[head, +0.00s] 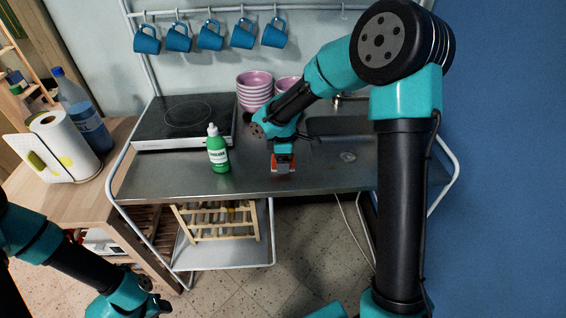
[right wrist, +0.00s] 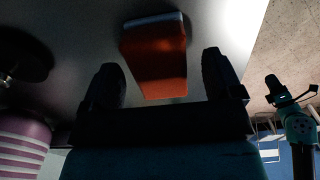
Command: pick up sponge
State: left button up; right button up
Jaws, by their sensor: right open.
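The sponge (right wrist: 155,62) is an orange-red block with a pale edge. In the right wrist view it lies on the metal counter between the two fingers of my right gripper (right wrist: 163,82), with a gap on each side. In the head view only a bit of the orange sponge (head: 275,164) shows beneath my right gripper (head: 283,168), which hides most of it. My right gripper points down and its fingers are apart. My left arm is low at the left in the head view; its gripper (head: 158,303) is near the bottom edge, and its jaws are unclear.
A green bottle (head: 217,150) stands left of the right gripper. Pink bowls (head: 254,88) and a black hob (head: 183,120) are behind. A sink (head: 340,126) lies to the right. Blue mugs (head: 210,37) hang above. The counter's front strip (head: 330,180) is clear.

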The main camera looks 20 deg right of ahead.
jog(key=shift+f, duration=0.7)
jog(key=shift+c, duration=0.4)
jog(key=c, duration=0.9)
